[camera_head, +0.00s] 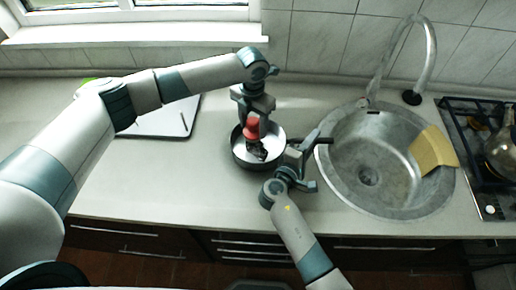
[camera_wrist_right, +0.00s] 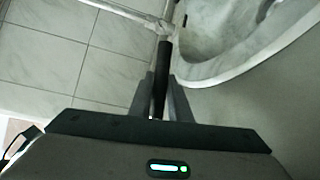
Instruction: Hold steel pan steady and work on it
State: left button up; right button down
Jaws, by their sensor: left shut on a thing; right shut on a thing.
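The steel pan (camera_head: 271,145), dark outside and pale inside, stands upright on the counter left of the sink in the head view. My left gripper (camera_head: 254,116) points down over it, shut on a red-topped tool (camera_head: 252,129). The tool's dark lower part is inside the pan; whether it touches the bottom I cannot tell. My right gripper (camera_head: 301,153) is at the pan's right side, shut on its black handle (camera_head: 325,141). In the right wrist view the handle (camera_wrist_right: 164,62) runs between the two fingers (camera_wrist_right: 164,98); the pan's bowl is not visible there.
A round steel sink (camera_head: 367,178) with a tall faucet (camera_head: 431,50) lies just right of the handle. A yellow cloth or sponge (camera_head: 433,149) is on its right rim. A stove (camera_head: 477,155) is far right. A white board (camera_head: 165,121) lies behind my left arm. The front counter is clear.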

pick_arm(q)
jog(key=shift+f, duration=1.5)
dwell(0.5)
jog(key=shift+s, duration=0.1)
jog(key=shift+s+r, duration=0.15)
jog(key=shift+s, duration=3.05)
jog(key=shift+w+f, duration=0.1)
jog(key=shift+f, duration=0.1)
jog(key=shift+w+r, duration=0.15)
jog(key=shift+w, duration=3.1)
